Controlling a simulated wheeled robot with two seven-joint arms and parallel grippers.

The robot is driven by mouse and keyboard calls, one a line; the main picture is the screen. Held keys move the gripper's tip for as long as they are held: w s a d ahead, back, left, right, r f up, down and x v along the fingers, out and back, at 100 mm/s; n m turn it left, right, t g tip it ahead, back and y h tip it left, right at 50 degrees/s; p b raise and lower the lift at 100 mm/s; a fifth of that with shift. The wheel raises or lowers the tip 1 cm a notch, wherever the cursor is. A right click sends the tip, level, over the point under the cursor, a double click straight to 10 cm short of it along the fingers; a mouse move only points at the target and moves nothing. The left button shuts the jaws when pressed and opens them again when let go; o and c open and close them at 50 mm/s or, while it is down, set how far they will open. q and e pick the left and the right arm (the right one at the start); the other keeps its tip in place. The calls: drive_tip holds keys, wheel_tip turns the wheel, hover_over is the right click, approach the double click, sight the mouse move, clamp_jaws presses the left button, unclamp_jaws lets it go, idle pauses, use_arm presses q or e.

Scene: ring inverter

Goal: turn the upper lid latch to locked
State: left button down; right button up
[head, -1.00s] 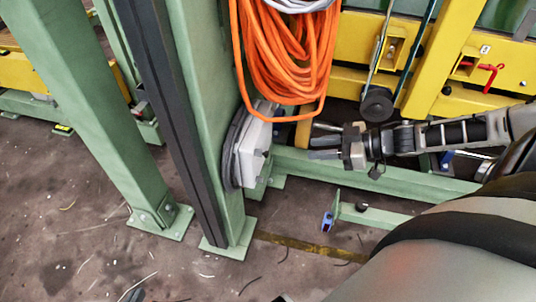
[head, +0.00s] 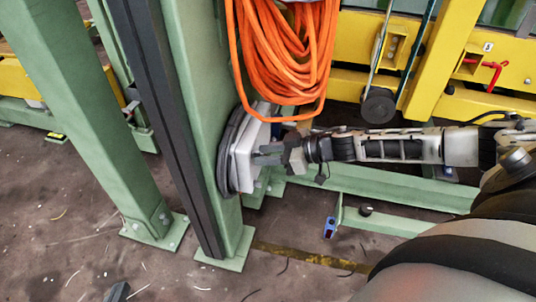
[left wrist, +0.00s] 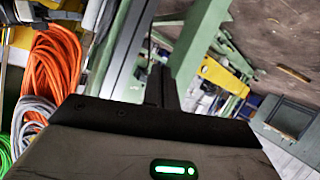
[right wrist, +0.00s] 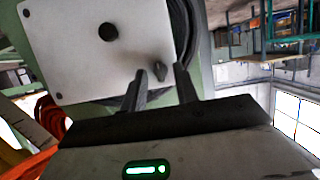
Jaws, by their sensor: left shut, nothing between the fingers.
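The pale grey lid (right wrist: 75,55) of the box (head: 243,160) on the green post fills the upper left of the right wrist view. A dark, narrow latch (right wrist: 160,70) sticks out near its edge. My right gripper (head: 258,155) is at the lid's face; its two fingers (right wrist: 160,74) are apart, with the latch showing between the tips. I cannot tell whether they touch it. In the head view the gripper hides the latch. My left gripper (left wrist: 162,75) is shut and empty, away from the box; its tip shows at the head view's bottom edge (head: 118,292).
A round black knob (right wrist: 108,32) sits on the lid. Orange cable (head: 285,60) hangs just above the box and my right gripper. A green post (head: 95,130) stands left. A green floor beam (head: 390,187) and yellow frame (head: 440,60) lie right and behind.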

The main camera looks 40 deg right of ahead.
clamp_jaws()
